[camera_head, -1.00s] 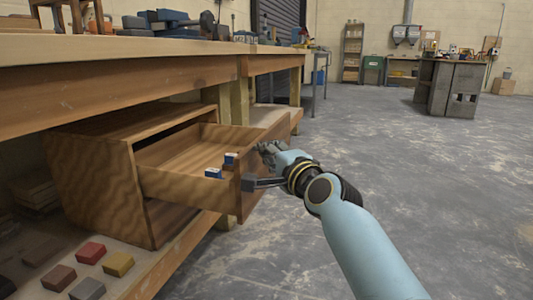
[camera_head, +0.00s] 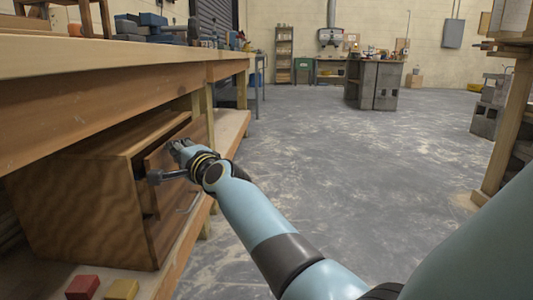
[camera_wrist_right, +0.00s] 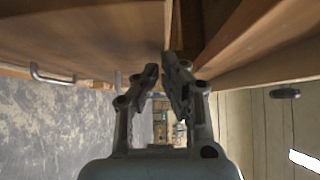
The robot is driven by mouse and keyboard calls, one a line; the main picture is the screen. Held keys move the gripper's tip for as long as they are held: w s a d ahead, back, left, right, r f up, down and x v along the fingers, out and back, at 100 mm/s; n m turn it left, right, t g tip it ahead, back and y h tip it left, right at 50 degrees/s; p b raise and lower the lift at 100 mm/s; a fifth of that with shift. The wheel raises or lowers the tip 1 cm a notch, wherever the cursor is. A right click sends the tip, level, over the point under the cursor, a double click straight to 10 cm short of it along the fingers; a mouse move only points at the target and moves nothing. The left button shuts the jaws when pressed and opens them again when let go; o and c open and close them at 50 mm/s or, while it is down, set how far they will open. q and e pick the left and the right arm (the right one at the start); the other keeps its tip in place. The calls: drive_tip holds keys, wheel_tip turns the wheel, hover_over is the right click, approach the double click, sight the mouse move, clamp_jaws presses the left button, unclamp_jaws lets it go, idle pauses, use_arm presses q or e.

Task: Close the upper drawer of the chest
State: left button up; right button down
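The wooden chest (camera_head: 75,210) stands on a low shelf under the workbench. Its upper drawer (camera_head: 168,208) stands out only a little, with a narrow dark gap along its top and side. The drawer's inside is hidden. My right gripper (camera_head: 168,165) is at the upper part of the drawer front, its two fingers apart. In the right wrist view my right gripper (camera_wrist_right: 160,72) has a gap between its fingertips, close to a wooden panel (camera_wrist_right: 100,30) with a metal handle (camera_wrist_right: 52,78). Whether the fingers touch the wood cannot be told. My left gripper is out of view.
The workbench top (camera_head: 100,48) overhangs the chest closely. A red block (camera_head: 83,287) and a yellow block (camera_head: 122,289) lie on the shelf in front of the chest. Open concrete floor (camera_head: 330,150) lies to the right, with a wooden rack (camera_head: 505,130) at the far right.

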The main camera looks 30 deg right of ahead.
sight(163, 153)
drive_tip(key=w+a, duration=0.1)
drive_tip(key=a, duration=0.1)
drive_tip(key=shift+w+a+f, duration=0.2)
drive_tip(key=shift+w+a, duration=0.1)
drive_tip(key=shift+w, duration=0.05)
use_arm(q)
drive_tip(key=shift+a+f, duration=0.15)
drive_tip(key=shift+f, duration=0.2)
use_arm(e)
drive_tip(key=shift+w+a, duration=0.1)
drive_tip(key=shift+a, duration=0.05)
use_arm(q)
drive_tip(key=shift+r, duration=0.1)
